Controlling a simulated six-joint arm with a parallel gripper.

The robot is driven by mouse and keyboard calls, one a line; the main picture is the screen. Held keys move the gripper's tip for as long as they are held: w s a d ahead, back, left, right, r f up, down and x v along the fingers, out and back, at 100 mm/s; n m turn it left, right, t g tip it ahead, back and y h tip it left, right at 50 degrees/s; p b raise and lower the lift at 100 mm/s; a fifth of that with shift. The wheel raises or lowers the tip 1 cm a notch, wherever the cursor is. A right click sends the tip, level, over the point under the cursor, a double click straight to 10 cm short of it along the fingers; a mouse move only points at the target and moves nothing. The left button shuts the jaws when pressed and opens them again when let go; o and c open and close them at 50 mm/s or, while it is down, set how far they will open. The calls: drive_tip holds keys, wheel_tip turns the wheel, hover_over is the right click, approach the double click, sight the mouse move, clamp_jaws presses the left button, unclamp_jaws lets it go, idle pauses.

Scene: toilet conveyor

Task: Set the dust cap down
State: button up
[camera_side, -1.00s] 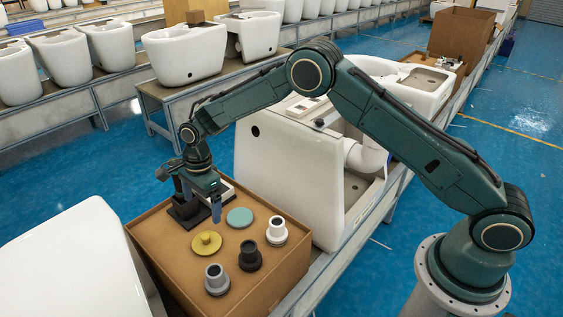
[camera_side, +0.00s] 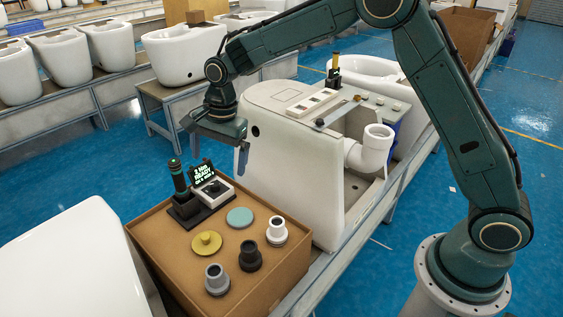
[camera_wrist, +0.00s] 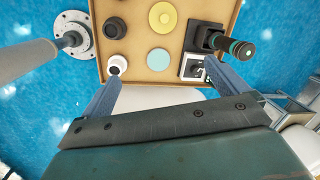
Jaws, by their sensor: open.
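Two flat round pieces lie on the brown tray (camera_side: 150,250): a yellow disc with a raised centre (camera_side: 206,243) and a plain teal disc (camera_side: 240,217). I cannot tell which is the dust cap. Both also show in the wrist view, the yellow disc (camera_wrist: 163,15) beyond the teal one (camera_wrist: 158,55). A dark cylindrical tool with green bands (camera_side: 180,180) stands upright in a black holder (camera_side: 187,212) at the tray's back corner. My gripper (camera_wrist: 162,75) is open and empty, raised above the tray's back side, apart from all these pieces.
White (camera_side: 276,231), black (camera_side: 250,255) and grey (camera_side: 216,279) fittings stand along the tray's right and front. A small lit display (camera_side: 205,178) stands beside the holder. A white toilet body (camera_side: 290,165) with an elbow pipe (camera_side: 374,150) stands behind the tray.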

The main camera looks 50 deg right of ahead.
drive_tip(key=s+d+r+n+t, duration=0.1)
drive_tip(key=s+d+r+n, duration=0.3)
drive_tip(key=s+r, duration=0.4)
drive_tip(key=s+d+r+n+t, duration=0.1)
drive_tip(key=s+d+r+n, duration=0.25)
drive_tip(key=s+r, duration=0.45)
drive_tip(key=s+d+n+t, duration=0.1)
drive_tip(key=s+d+n, duration=0.1)
drive_tip(key=s, duration=0.7)
drive_tip(key=s+d+f+n+t+h, duration=0.1)
drive_tip(key=s+d+n, duration=0.2)
drive_tip(key=s, duration=0.6)
drive_tip(key=shift+s+d+f+n, duration=0.2)
drive_tip(key=shift+s+f+n, duration=0.15)
drive_tip(key=shift+n, duration=0.4)
